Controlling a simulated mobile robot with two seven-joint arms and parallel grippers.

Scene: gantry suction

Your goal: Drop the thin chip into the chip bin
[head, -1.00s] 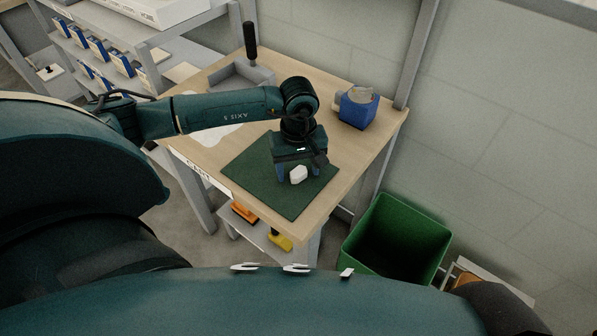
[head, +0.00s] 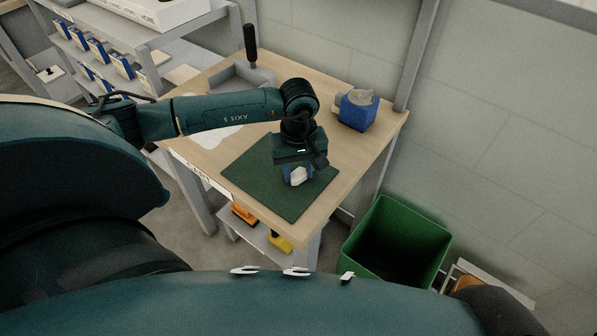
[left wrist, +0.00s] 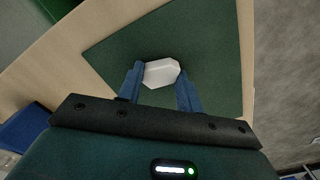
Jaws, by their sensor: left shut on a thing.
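The thin chip (head: 298,177) is a small white piece with cut corners, over the dark green mat. My left gripper (head: 298,174) points down over the mat and is shut on the chip. In the left wrist view the chip (left wrist: 160,72) sits between the tips of the two blue fingers (left wrist: 160,80). I cannot tell whether it still touches the mat. A large open green bin (head: 398,238) stands on the floor at the right of the bench; no label shows which container is the chip bin. My right gripper is not in view.
The green mat (head: 255,172) lies on the wooden bench (head: 345,150). A blue container (head: 357,112) with a grey round thing on top stands at the bench's back right. A grey tray (head: 228,80) and a dark upright handle (head: 250,45) are at the back left.

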